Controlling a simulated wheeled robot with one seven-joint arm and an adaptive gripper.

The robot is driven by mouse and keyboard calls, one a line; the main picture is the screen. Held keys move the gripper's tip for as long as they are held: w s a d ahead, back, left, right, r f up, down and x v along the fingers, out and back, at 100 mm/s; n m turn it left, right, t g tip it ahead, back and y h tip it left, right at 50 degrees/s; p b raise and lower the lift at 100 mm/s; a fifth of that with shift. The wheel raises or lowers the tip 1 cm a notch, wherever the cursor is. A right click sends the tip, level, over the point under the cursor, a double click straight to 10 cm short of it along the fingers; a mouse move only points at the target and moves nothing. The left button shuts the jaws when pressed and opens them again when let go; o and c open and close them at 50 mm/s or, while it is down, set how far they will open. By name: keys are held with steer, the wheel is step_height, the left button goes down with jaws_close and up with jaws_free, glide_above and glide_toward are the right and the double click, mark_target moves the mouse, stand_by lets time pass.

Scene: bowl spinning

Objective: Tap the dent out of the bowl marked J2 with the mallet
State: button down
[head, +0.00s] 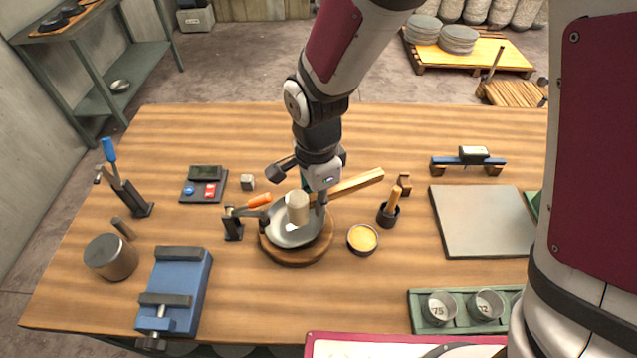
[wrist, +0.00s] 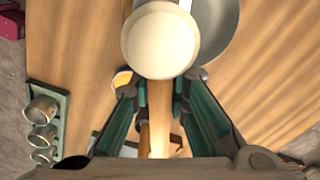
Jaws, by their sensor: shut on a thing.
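My gripper (head: 316,196) is shut on the wooden handle of the mallet (head: 354,184). In the wrist view the handle (wrist: 160,118) runs between my fingers (wrist: 159,92), with the pale round mallet head (wrist: 160,42) beyond them. In the head view the mallet head (head: 297,206) is over the inside of a grey metal bowl (head: 283,236); I cannot tell whether they touch. The bowl sits on a round wooden base (head: 297,256). Part of its rim also shows in the wrist view (wrist: 224,28). No J2 mark or dent is readable.
An orange-handled clamp (head: 234,224) stands at the bowl's left. A small yellow-filled dish (head: 362,238) and a dark cup (head: 388,215) are close on the right. A blue vise (head: 178,285) and a green cup rack (head: 424,319) stand nearer the front edge.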

mark_target(318, 228)
step_height(318, 228, down, 8)
steer(key=shift+w+b, duration=0.1)
steer(key=shift+b, duration=1)
steer(key=r+p, duration=0.1)
steer(key=r, duration=0.1)
steer(key=r+p, duration=0.2)
steer(key=r, duration=0.1)
steer(key=shift+s+r+p, duration=0.2)
steer(key=shift+r+p, duration=0.05)
steer(key=shift+p, duration=0.05)
steer(key=shift+w+f, duration=0.1)
steer(key=shift+w, duration=0.05)
steer(key=shift+a, duration=0.1)
